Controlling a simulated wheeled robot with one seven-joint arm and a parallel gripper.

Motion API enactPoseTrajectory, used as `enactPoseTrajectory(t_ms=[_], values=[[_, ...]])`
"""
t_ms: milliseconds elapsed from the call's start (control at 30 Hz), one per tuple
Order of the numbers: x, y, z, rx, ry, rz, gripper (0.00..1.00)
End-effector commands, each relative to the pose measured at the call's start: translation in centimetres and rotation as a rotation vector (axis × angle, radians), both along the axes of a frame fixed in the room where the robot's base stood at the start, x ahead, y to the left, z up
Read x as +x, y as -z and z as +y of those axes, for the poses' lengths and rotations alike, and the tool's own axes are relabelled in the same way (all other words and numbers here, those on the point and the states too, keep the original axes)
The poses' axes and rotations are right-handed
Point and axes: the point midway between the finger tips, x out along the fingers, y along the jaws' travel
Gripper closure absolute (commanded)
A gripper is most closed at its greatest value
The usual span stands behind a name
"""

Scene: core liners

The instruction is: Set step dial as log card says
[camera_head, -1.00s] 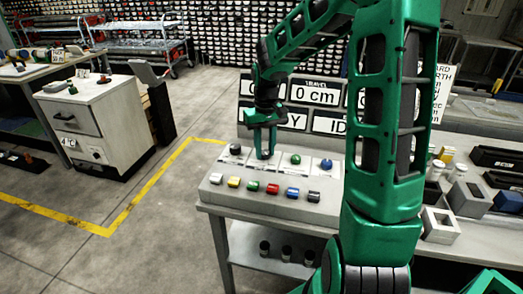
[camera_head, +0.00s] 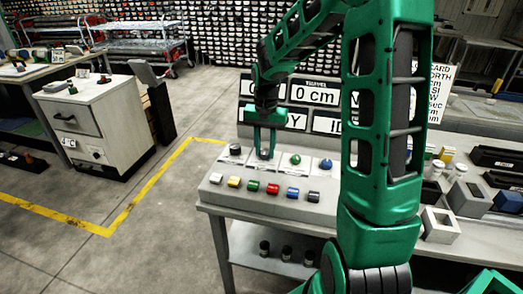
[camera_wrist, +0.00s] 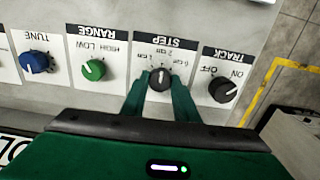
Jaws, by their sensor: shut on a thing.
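The step dial (camera_wrist: 160,80) is a dark grey knob under an upside-down STEP label in the wrist view. It has a light pointer line and several cm marks around it; I cannot tell surely which mark it points at. My gripper (camera_wrist: 160,88) has one finger on each side of the knob and is shut on it.
The track dial (camera_wrist: 222,89) and green range dial (camera_wrist: 94,70) sit close on either side, with the blue tune dial (camera_wrist: 35,62) beyond. Coloured buttons (camera_head: 272,188) line the console front. A display (camera_head: 314,94) behind reads 0 cm.

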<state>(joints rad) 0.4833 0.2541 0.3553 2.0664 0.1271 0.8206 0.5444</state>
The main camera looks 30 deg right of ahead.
Motion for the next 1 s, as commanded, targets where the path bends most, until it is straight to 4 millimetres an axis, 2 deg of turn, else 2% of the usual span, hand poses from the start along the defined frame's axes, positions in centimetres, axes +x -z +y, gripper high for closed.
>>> enactPoseTrajectory(t_ms=[467,500,533,867,1000], values=[[0.1,-0.1,0.3,0.003,0.005,-0.003,0.95],[0.1,-0.1,0.3,0.003,0.005,-0.003,0.63],[0.1,0.0,0.3,0.003,0.005,-0.003,0.56],[0.1,-0.1,0.1,0.001,0.010,-0.001,0.54],[0.2,-1.3,0.1,-0.001,0.010,-0.005,0.54]])
